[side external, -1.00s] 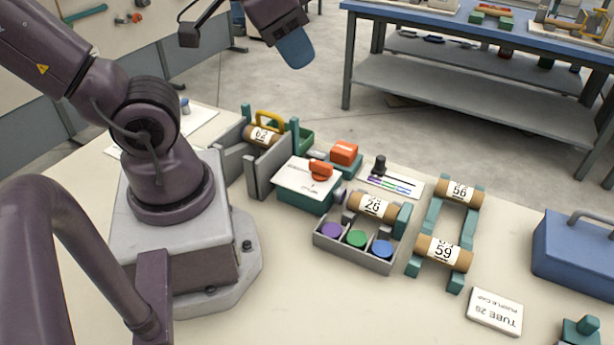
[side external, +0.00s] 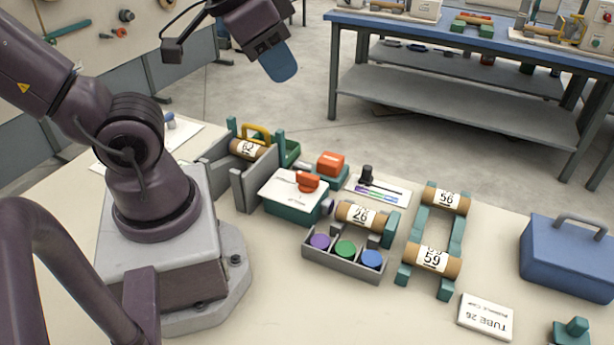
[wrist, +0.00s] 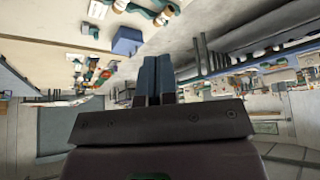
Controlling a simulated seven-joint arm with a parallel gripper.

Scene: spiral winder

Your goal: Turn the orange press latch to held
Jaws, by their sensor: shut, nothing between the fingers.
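An orange latch (side external: 307,182) with a rounded handle sits on the white top plate of a teal box (side external: 290,209) in the middle of the bench. A separate orange block (side external: 330,163) stands on a teal base just behind it. My gripper (side external: 283,68) is high above the bench, well apart from the latch. Its blue fingers are closed together and empty; they also show side by side in the wrist view (wrist: 158,78). Small markings on the white plate are too small to read.
A tube marked 26 (side external: 361,215) lies behind a grey tray (side external: 342,263) of purple, green and blue caps. Tubes 56 and 59 rest on a teal rack (side external: 412,248). A grey holder (side external: 240,186) bears tube 62. A blue toolbox (side external: 566,258) stands right.

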